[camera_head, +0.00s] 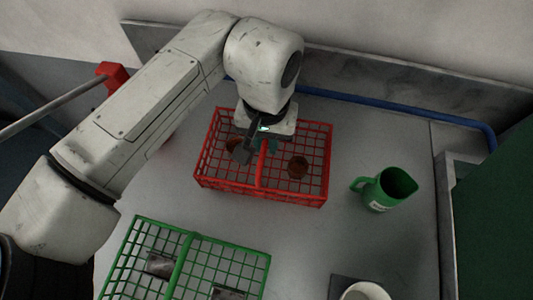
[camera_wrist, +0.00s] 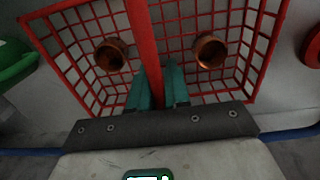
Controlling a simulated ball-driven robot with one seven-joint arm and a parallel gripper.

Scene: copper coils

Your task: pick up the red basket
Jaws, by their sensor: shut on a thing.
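The red basket (camera_head: 223,178) is a wire basket with a bar handle across its middle, upright in the middle of the head view. It also fills much of the wrist view (camera_wrist: 85,35). Copper coils lie in it, one on each side of the handle: one (camera_head: 298,167) on the right and one (camera_head: 235,142) partly hidden by my gripper. My gripper (camera_head: 258,146) is over the basket, with its teal fingers on either side of the red handle. In the wrist view the fingers (camera_wrist: 158,85) are shut on the handle. I cannot tell whether the basket touches the table.
A green wire basket (camera_head: 262,262) stands at the front left with grey pieces in it. A green jug (camera_head: 384,190) stands to the right. A white round container (camera_head: 365,291) is at the front edge. A blue pipe (camera_head: 400,110) runs along the back wall. Grey table lies clear between them.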

